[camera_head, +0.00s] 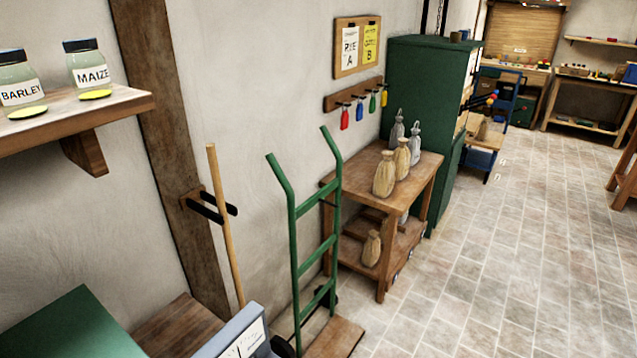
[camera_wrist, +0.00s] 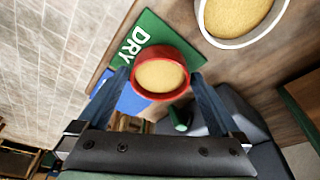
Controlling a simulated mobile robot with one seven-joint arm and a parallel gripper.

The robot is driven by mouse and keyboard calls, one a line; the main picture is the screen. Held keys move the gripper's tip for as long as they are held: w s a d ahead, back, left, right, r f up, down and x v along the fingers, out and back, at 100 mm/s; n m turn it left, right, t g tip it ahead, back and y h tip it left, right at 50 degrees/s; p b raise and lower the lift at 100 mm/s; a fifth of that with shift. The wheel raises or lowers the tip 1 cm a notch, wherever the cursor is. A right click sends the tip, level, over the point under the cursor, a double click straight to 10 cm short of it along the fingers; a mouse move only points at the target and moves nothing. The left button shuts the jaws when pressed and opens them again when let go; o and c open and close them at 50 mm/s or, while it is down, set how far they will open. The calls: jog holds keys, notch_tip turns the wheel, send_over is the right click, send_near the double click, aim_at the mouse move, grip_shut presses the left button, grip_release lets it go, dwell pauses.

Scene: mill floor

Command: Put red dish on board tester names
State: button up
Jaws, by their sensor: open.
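The red dish (camera_wrist: 160,56) holds pale yellow contents and shows in the wrist view. It lies between the two fingers of my gripper (camera_wrist: 160,82), which is open around it; I cannot tell whether either finger touches it. The dish overlaps the edge of a green board (camera_wrist: 150,28) with the white letters "DRY". A blue patch (camera_wrist: 134,101) shows beside the green board, partly hidden by the dish and a finger. A grey device with a white label (camera_head: 240,338) is cut off at the bottom of the head view. My gripper and the dish are not in the head view.
A white bowl of yellow grain (camera_wrist: 278,38) stands close right of the dish on the wooden surface (camera_wrist: 196,54). In the head view, a green hand truck (camera_head: 293,230), a broom handle (camera_head: 226,225) and a wooden cart (camera_head: 415,165) stand along the wall. Tiled floor (camera_head: 530,250) is free.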

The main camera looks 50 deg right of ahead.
jog(key=v, duration=1.2)
jog(key=w+r+n+t+h, duration=0.1)
jog(key=w+r+n+t, duration=0.4)
jog(key=w+r, duration=1.2)
jog(key=w+a+r+t, duration=0.2)
jog(key=w+r+t, duration=0.15)
jog(key=r, duration=0.45)
jog(key=w+a+r+t, duration=0.3)
jog(key=r+t, duration=0.1)
jog(key=r, duration=0.4)
jog(key=s+a+r+n+t+y, duration=0.15)
jog(key=a+r+t, duration=0.25)
jog(key=r, duration=0.8)
jog(key=s+a+r+n+t+h, duration=0.1)
jog(key=a+r+n+t, duration=0.2)
jog(key=r, duration=0.9)
jog(key=s+a+r+t+y, duration=0.1)
jog(key=s+a+r+t, duration=0.2)
jog(key=r, duration=0.3)
jog(key=s+a+r+t+y, duration=0.2)
jog(key=s+a+r+t, duration=0.1)
jog(key=s+r, duration=0.2)
notch_tip(320, 180, up, 2)
jog(key=shift+s+r+n+p, duration=0.15)
jog(key=shift+s+n+p, duration=0.25)
jog(key=shift+n+p, duration=0.05)
